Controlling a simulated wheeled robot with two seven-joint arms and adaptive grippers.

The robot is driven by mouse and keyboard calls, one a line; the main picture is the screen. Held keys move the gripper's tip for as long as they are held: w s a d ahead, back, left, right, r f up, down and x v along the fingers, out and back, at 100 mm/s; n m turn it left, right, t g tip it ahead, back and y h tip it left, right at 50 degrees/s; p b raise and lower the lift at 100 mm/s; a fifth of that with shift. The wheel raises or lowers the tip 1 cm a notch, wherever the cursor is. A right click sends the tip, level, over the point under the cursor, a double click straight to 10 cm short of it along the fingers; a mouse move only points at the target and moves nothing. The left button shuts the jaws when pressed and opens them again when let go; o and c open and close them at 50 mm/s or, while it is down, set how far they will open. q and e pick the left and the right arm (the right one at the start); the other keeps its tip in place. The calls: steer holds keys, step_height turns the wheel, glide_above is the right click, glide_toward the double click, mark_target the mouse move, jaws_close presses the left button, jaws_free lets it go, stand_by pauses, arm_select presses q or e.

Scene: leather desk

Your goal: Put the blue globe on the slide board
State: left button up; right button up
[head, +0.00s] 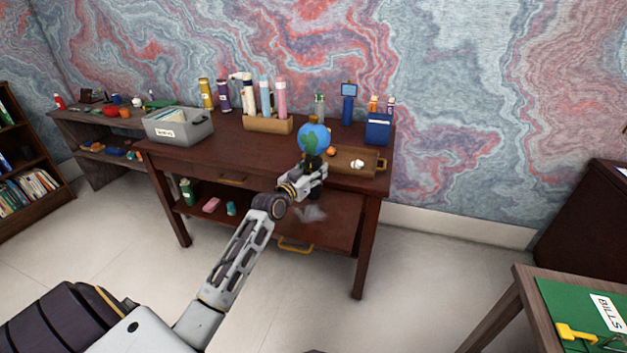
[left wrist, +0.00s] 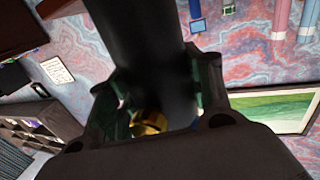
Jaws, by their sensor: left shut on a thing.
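The blue globe (head: 313,137), with green land on it and a dark stand, is upright at the front of the desk top. My left gripper (head: 312,172) is shut on its dark stand, just below the ball. In the left wrist view, a thick black part (left wrist: 145,50) runs between the fingers of the gripper (left wrist: 155,100), with a bit of brass behind; the blue ball is not clearly seen there. Below the desk top, a dark brown board with a yellow handle (head: 296,246) seems to be the slide board. Whether the globe touches the desk is unclear.
A wooden tray (head: 374,168) with small items lies right of the globe. A grey bin (head: 178,127), a pen holder (head: 268,124) and a blue box (head: 378,130) stand on the desk. A green table (head: 570,310) is at the lower right. The desk top's left middle is clear.

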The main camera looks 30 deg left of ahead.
arm_select(q)
steer(key=shift+f, duration=0.75)
steer(key=shift+f+b, duration=0.3)
steer(key=shift+f, duration=0.7)
arm_select(e)
steer(key=shift+w+a+r, duration=0.3)
steer(key=shift+w+r, duration=0.05)
steer(key=shift+r, duration=0.3)
steer(key=shift+w+a+r, duration=0.3)
steer(key=shift+w+r, duration=0.05)
steer(key=shift+r, duration=0.25)
steer(key=shift+f, duration=0.1)
